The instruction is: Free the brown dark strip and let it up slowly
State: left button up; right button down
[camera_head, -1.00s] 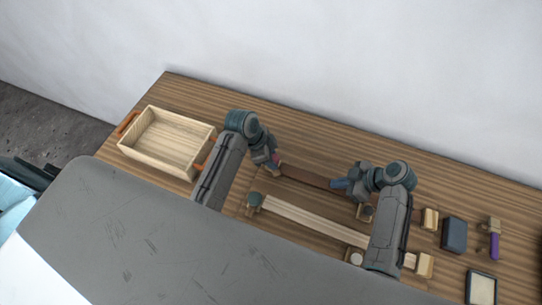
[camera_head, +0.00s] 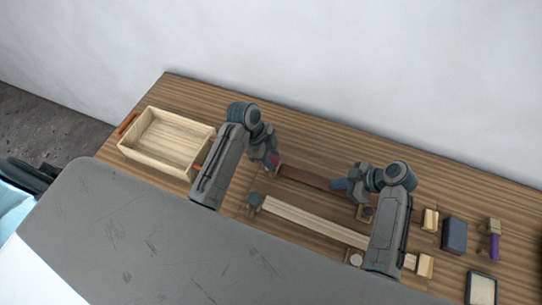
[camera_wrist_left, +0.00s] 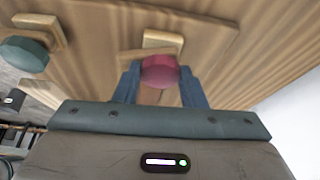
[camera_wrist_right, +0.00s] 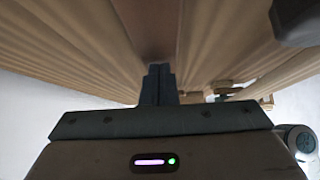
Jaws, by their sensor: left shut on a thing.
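The brown dark strip (camera_head: 306,176) lies along the bench between my two grippers. A maroon knob (camera_wrist_left: 159,70) stands by a small wooden block (camera_wrist_left: 162,41) at the strip's left end. My left gripper (camera_head: 270,162) is shut on this knob, with one finger on each side of it (camera_wrist_left: 159,84). My right gripper (camera_head: 341,184) has its fingers together over the strip's right part; the strip also shows beyond the fingertips in the right wrist view (camera_wrist_right: 152,30). I cannot tell whether the fingertips press on it. The strip's far right end is hidden by my right gripper.
A pale strip (camera_head: 310,218) lies in front, with a green knob (camera_head: 255,201) at its left end. An open wooden tray (camera_head: 143,155) stands at left. A dark blue block (camera_head: 454,235), a purple-handled tool (camera_head: 494,247) and a framed panel (camera_head: 481,288) lie at right.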

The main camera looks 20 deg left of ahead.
aim_at(271, 158)
pick_arm(q)
jog(key=m+g, duration=0.1)
jog(key=m, duration=0.1)
jog(key=shift+w+m, duration=0.1)
jog(key=shift+m, duration=0.2)
pick_arm(e)
jog(key=shift+f, duration=0.1)
pick_arm(q)
jog(key=o, duration=1.1)
jog(key=shift+c, duration=0.2)
pick_arm(e)
jog(key=shift+s, duration=0.1)
pick_arm(q)
jog(key=shift+r, duration=3.5)
pick_arm(e)
jog(key=shift+r, duration=0.25)
pick_arm(q)
jog(key=shift+r, duration=0.15)
pick_arm(e)
jog(key=shift+r, duration=0.35)
pick_arm(q)
jog(key=shift+r+p, duration=0.25)
jog(key=shift+p, duration=0.2)
pick_arm(e)
jog(key=shift+r, duration=2.5)
